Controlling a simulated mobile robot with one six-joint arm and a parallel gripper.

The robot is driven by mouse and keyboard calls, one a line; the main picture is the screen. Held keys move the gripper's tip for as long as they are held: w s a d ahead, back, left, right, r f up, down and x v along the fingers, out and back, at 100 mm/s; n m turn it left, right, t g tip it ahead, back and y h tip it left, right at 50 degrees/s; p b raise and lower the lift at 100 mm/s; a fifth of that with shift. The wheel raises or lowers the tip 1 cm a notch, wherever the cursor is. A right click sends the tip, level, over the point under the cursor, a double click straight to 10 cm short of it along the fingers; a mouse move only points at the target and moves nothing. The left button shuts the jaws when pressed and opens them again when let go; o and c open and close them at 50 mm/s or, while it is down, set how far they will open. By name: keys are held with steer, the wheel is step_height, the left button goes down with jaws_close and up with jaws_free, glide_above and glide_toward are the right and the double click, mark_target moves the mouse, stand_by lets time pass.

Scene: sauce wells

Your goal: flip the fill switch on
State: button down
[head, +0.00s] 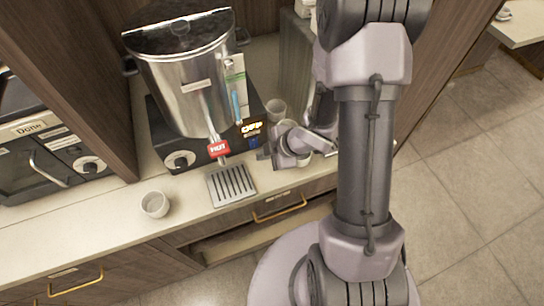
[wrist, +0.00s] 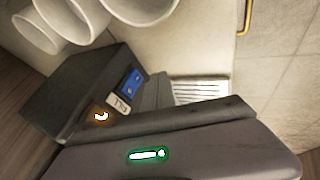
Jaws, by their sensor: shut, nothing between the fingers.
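The steel water urn (head: 188,85) stands on a dark base on the counter. An orange display reading OFF (head: 251,127) is on the base front, right of the red HOT tap (head: 218,148). The small blue fill switch (head: 254,142) sits just below the display. In the wrist view the blue switch (wrist: 133,82) is beside a white FILL label (wrist: 118,104); which way its rocker is tipped is too small to tell. My gripper (head: 264,153) is shut and empty, close in front of and slightly right of the switch. Whether it touches is unclear.
A slatted drip tray (head: 232,185) lies below the tap. A dark oven (head: 45,150) is at far left.

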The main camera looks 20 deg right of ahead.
mark_target(254, 143)
steer(key=shift+w, duration=1.5)
